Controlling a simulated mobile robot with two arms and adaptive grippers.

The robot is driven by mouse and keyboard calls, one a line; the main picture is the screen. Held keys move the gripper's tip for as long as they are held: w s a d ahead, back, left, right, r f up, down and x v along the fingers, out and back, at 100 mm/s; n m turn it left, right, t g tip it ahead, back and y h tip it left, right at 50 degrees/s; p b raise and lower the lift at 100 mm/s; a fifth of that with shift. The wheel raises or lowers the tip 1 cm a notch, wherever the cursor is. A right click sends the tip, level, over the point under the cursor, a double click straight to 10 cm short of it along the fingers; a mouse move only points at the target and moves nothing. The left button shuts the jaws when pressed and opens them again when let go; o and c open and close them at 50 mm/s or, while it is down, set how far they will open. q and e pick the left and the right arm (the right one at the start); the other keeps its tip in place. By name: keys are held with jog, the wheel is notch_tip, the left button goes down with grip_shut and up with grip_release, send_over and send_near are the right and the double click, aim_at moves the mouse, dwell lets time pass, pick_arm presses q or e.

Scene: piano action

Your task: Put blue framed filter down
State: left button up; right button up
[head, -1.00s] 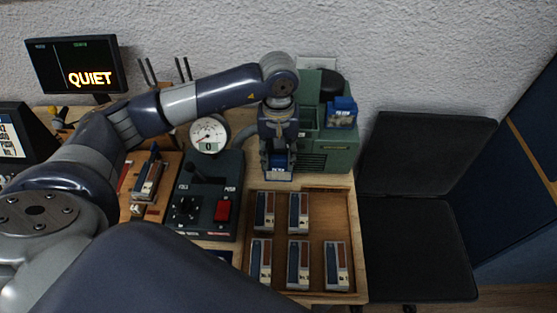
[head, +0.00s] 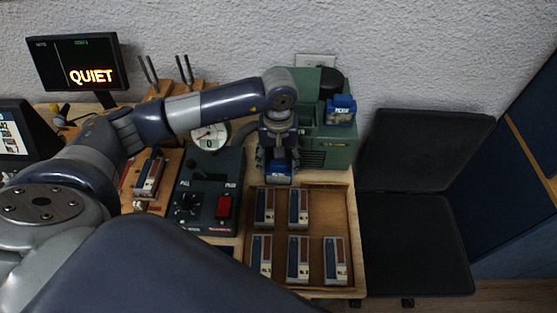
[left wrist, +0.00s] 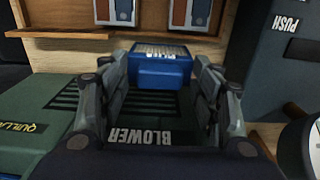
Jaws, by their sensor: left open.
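A blue framed filter (head: 279,169) sits in front of the green blower, just above the tray's back edge. It also shows in the left wrist view as a blue block with a pale label (left wrist: 163,68). My left gripper (head: 277,172) points down over it, with its fingers open. In the left wrist view the fingers (left wrist: 160,85) stand on either side of the filter, with visible gaps. What lies directly under the filter is hidden. A second blue framed piece (head: 341,111) sits on top of the blower. My right gripper is not in view.
The green blower (head: 328,148) stands behind the wooden tray (head: 318,218), which holds several blue and brown blocks. The tray's back right is bare. A dark control box (head: 208,198) with a red switch and a gauge (head: 209,137) is at left. A dark chair (head: 418,225) stands at right.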

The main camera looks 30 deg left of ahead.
pick_arm(q)
jog(key=shift+r, duration=0.2)
jog(key=shift+w+r, duration=0.1)
jog(key=shift+r, duration=0.2)
notch_tip(320, 180, up, 11)
jog(key=b, duration=0.3)
jog(key=shift+r, duration=0.2)
jog(key=shift+f, duration=0.1)
